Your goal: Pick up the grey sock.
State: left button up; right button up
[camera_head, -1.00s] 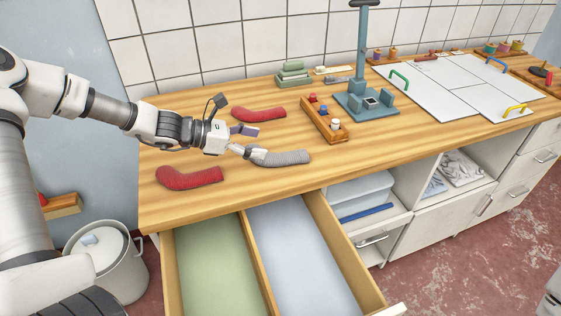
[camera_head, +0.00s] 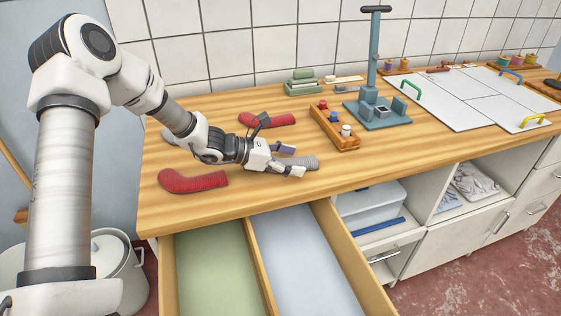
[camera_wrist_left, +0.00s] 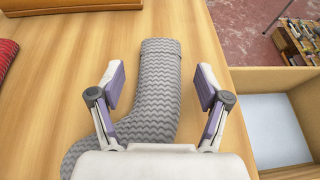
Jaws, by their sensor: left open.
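The grey sock, with a zigzag knit, lies on the wooden worktop (camera_head: 240,205); its end shows in the head view (camera_head: 309,162) beyond my left gripper (camera_head: 294,160). In the left wrist view the sock (camera_wrist_left: 158,85) runs up the middle, its lower part bending left and partly hidden by the gripper body. My left gripper (camera_wrist_left: 159,84) is open, with one finger on each side of the sock and visible gaps between. My right gripper is not in view.
Red socks lie behind (camera_head: 268,119) and in front (camera_head: 192,181) of my left arm. A grey piece (camera_head: 170,135) is partly hidden by that arm. A wooden tray of spools (camera_head: 335,128) stands to the right. Below, an open drawer has green (camera_head: 210,260) and pale blue (camera_head: 305,255) compartments.

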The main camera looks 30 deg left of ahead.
pick_arm(q)
jog(key=c, duration=0.9)
jog(key=shift+r, duration=0.1)
